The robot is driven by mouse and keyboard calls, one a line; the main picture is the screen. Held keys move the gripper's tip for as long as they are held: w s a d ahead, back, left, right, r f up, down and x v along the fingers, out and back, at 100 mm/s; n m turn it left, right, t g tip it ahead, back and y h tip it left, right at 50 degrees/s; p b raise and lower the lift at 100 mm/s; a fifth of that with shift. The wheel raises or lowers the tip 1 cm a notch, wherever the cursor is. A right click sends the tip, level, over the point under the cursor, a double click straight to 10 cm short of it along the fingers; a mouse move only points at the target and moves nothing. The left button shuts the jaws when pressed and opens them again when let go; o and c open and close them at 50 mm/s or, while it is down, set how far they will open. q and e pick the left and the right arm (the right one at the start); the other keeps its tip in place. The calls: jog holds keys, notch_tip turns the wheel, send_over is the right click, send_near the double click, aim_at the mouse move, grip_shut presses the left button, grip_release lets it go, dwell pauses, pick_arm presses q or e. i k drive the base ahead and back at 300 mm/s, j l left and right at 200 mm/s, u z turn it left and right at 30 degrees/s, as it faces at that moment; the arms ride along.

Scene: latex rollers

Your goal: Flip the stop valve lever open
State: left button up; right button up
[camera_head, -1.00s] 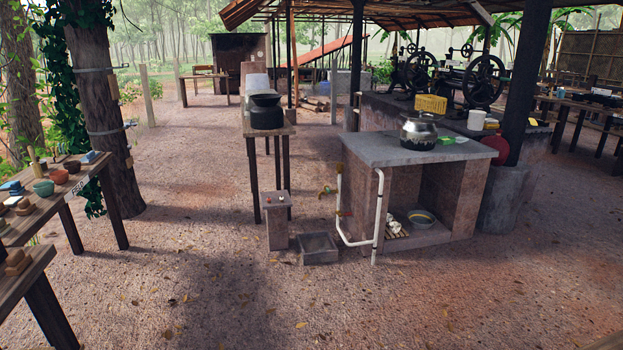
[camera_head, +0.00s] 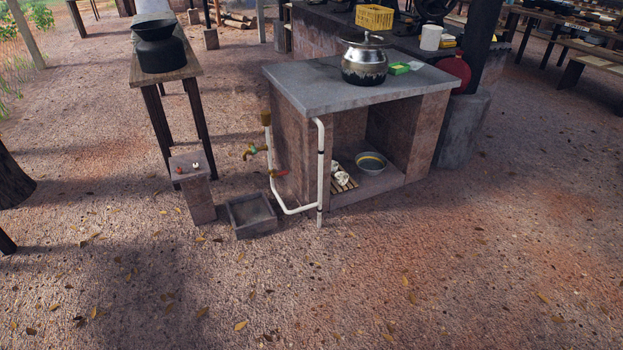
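A white pipe (camera_head: 320,165) runs down the front corner of a brick counter and along its left side. On its rising left part sits a valve with a small orange-red lever (camera_head: 278,173), low on the counter's left side. Above it is a brass tap (camera_head: 250,152) with a green part, over a square grey basin (camera_head: 251,214) on the ground. The lever is small, so its exact angle is hard to tell. Neither of my grippers shows in the head view.
The brick counter (camera_head: 360,88) carries a metal pot (camera_head: 364,62). A short pedestal (camera_head: 195,188) and a wooden table (camera_head: 188,66) with a black pot stand left of the basin. The dirt ground (camera_head: 330,295) in front is clear.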

aim_at(274, 177)
jog(key=i+l+u, duration=0.15)
jog(key=i, duration=0.25)
jog(key=i+l+u, duration=0.2)
jog(key=i, duration=0.15)
jog(key=i+u, duration=0.25)
jog(key=i, duration=0.25)
jog(key=i+l+u, duration=0.2)
jog(key=i, duration=0.3)
jog(key=i+l+u, duration=0.25)
jog(key=i, duration=0.25)
jog(key=i+l+u, duration=0.25)
jog(key=i, duration=0.2)
